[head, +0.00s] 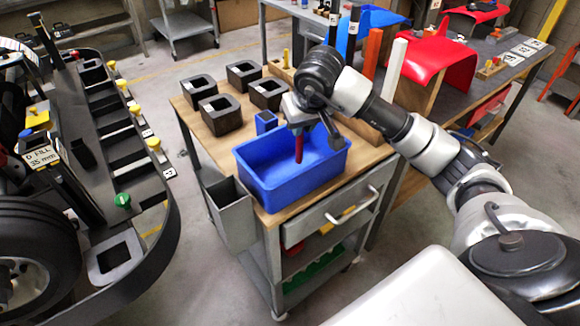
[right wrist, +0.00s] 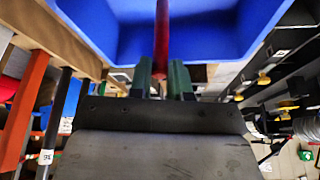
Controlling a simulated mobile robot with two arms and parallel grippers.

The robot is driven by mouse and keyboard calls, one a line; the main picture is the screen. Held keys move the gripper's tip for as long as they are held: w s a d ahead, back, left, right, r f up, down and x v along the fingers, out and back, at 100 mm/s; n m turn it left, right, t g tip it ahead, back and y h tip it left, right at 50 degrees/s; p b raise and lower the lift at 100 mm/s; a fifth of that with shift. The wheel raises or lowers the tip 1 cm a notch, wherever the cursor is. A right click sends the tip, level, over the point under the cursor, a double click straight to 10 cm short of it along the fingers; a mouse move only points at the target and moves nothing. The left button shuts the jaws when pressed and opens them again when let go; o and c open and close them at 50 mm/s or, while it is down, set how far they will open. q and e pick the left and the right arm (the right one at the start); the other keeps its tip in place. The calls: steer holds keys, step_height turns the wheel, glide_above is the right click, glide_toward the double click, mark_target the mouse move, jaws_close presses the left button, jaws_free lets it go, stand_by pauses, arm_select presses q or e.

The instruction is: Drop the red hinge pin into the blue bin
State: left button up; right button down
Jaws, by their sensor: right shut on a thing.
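The blue bin (head: 292,192) stands on the wooden top of a grey cart in the head view. My right gripper (head: 303,124) is over the bin, pointing down, and is shut on the red hinge pin (head: 299,149). The pin hangs upright with its lower part in front of the bin's inside; how far its tip is from the bin floor cannot be told. In the right wrist view the pin (right wrist: 162,35) sticks out from between the two fingers (right wrist: 161,76), with the blue bin (right wrist: 215,45) behind it. My left gripper is not in view.
Several dark square blocks with openings (head: 221,114) and a small blue box (head: 265,122) stand behind the bin on the cart top. A grey open holder (head: 231,211) hangs on the cart's left side. A kart (head: 130,190) stands left; a bench with red panels (head: 437,56) stands right.

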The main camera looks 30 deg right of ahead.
steer(key=c, duration=1.1)
jaws_free()
steer(key=shift+c, duration=0.2)
steer(key=shift+o, duration=0.8)
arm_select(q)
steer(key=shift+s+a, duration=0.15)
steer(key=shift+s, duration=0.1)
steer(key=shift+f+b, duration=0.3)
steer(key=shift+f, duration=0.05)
arm_select(e)
steer(key=v, duration=1)
steer(key=shift+r, duration=0.4)
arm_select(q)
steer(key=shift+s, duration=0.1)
arm_select(e)
steer(key=shift+s+f, duration=0.1)
steer(key=shift+s, duration=0.05)
